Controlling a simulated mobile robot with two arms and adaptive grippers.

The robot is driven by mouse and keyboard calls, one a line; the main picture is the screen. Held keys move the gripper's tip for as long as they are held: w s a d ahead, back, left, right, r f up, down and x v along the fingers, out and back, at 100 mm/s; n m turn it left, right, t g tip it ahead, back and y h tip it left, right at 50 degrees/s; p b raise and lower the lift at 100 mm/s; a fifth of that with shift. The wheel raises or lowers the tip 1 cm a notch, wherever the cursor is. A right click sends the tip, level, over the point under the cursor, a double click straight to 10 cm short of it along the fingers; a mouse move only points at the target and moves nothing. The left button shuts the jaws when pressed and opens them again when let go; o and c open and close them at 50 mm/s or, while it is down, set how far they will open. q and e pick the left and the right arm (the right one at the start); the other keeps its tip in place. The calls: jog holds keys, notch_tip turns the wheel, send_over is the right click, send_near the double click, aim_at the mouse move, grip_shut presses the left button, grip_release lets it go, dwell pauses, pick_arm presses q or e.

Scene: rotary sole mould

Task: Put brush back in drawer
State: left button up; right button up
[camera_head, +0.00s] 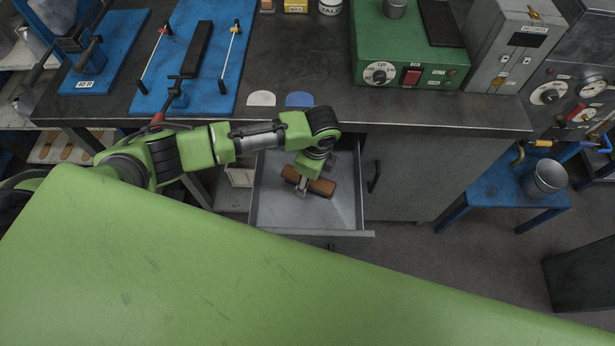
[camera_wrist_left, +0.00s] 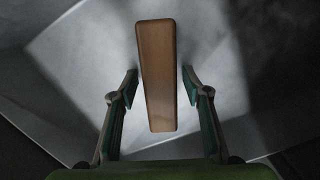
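The brush (camera_head: 322,187) shows as a brown wooden block inside the open grey drawer (camera_head: 262,205) below the bench. It also shows in the left wrist view (camera_wrist_left: 157,70), lengthwise between my fingers; no bristles are visible. My left gripper (camera_head: 302,187) points down into the drawer at the brush. In the left wrist view its two fingers (camera_wrist_left: 160,86) stand open on either side of the brush, with a narrow gap on each side. I cannot tell whether the brush rests flat on the drawer floor. My right gripper is not in view.
The dark bench top (camera_head: 400,112) overhangs the drawer at the back. A cabinet door with a black handle (camera_head: 374,177) stands right of the drawer. A blue stool (camera_head: 510,190) with a metal bucket (camera_head: 546,178) is farther right. The drawer floor around the brush looks clear.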

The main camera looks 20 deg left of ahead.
pick_arm(q)
jog(key=shift+r, duration=0.15)
notch_tip(320, 180, up, 12)
jog(key=d, duration=0.1)
jog(key=shift+d, duration=0.2)
dwell(0.4)
jog(key=shift+s, duration=0.1)
